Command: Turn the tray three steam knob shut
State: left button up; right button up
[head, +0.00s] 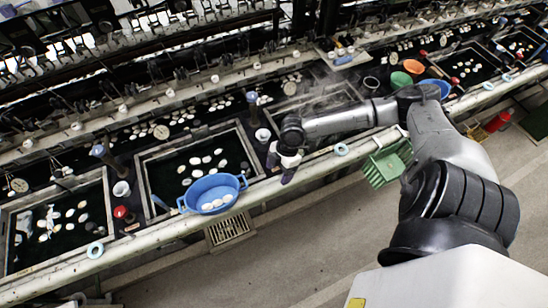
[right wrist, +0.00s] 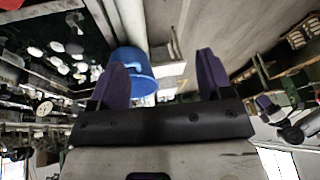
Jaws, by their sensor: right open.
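My right gripper (head: 287,168) is open at the front rim of the basin row, just right of the basin with the blue tub; its two purple fingers (right wrist: 160,80) show apart with nothing visible between them in the right wrist view. A red knob (head: 120,212) stands on the ledge left of that basin. Another red knob (head: 455,80) is further right, past my arm. No labels are readable, so I cannot tell which is the tray three knob. Any knob right at my gripper is hidden. A bit of red (right wrist: 10,4) shows at the right wrist view's top left. My left gripper is not in view.
A blue tub (head: 213,193) with white cocoons sits on the front rim; it also shows in the right wrist view (right wrist: 134,70). Steam rises over the basin behind my forearm. A green crate (head: 388,163) is at the front rail. The floor aisle (head: 320,240) is open.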

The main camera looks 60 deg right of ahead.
jog(key=w+d+r+m+t+h+b, duration=0.1)
jog(key=w+d+r+b, duration=0.1)
jog(key=d, duration=0.6)
jog(key=w+d+r+m+t+b, duration=0.1)
jog(key=w+d+b, duration=0.15)
jog(key=d, duration=0.45)
jog(key=x, duration=1.1)
jog(key=shift+w+d, duration=0.15)
jog(key=shift+w, duration=0.1)
jog(key=shift+x, duration=0.75)
jog(key=shift+f, duration=0.1)
